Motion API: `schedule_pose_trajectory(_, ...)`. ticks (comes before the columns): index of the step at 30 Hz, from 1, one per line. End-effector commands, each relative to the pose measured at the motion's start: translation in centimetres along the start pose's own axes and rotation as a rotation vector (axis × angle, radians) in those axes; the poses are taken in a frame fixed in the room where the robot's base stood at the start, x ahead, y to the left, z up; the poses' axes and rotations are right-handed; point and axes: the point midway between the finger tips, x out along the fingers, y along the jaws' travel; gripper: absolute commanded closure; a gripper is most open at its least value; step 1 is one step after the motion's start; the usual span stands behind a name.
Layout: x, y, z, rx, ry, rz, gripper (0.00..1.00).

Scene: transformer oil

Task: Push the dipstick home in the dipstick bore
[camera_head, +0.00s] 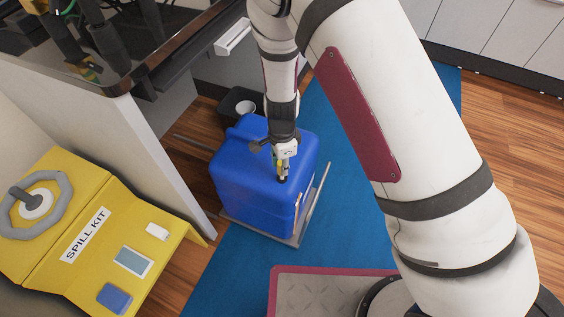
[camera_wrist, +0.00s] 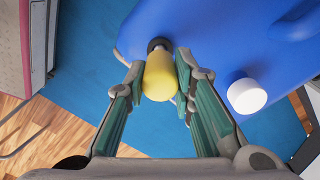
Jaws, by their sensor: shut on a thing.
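A blue container (camera_head: 245,190) stands upright on the floor, below my gripper (camera_head: 283,167). In the wrist view the dipstick (camera_wrist: 160,80) shows as a yellow rounded handle. My gripper is shut on it, with a green-padded finger on either side. The far end of the handle meets a dark round collar, the dipstick bore (camera_wrist: 159,44), on the container's blue surface (camera_wrist: 225,35). The bore's inside and any rod below the handle are hidden, so I cannot tell how deep the dipstick sits. A white cap (camera_wrist: 247,96) is on the container, right of the handle.
The container stands on a grey tray (camera_head: 263,233) over a blue mat (camera_head: 232,266). A black bin (camera_head: 225,107) is behind it. A yellow spill kit (camera_head: 60,205) and a pale cabinet panel (camera_head: 150,150) are to the left. Open wood floor (camera_head: 510,170) lies to the right.

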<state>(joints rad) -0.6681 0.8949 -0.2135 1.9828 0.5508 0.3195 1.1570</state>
Motion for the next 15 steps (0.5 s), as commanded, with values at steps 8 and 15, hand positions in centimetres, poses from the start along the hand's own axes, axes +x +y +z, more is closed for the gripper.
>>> schedule_pose_trajectory(8,0.7,0.0,0.0,0.0,0.0,0.0,1.0)
schedule_pose_trajectory(15,1.3,0.0,0.0,0.0,0.0,0.001,1.0)
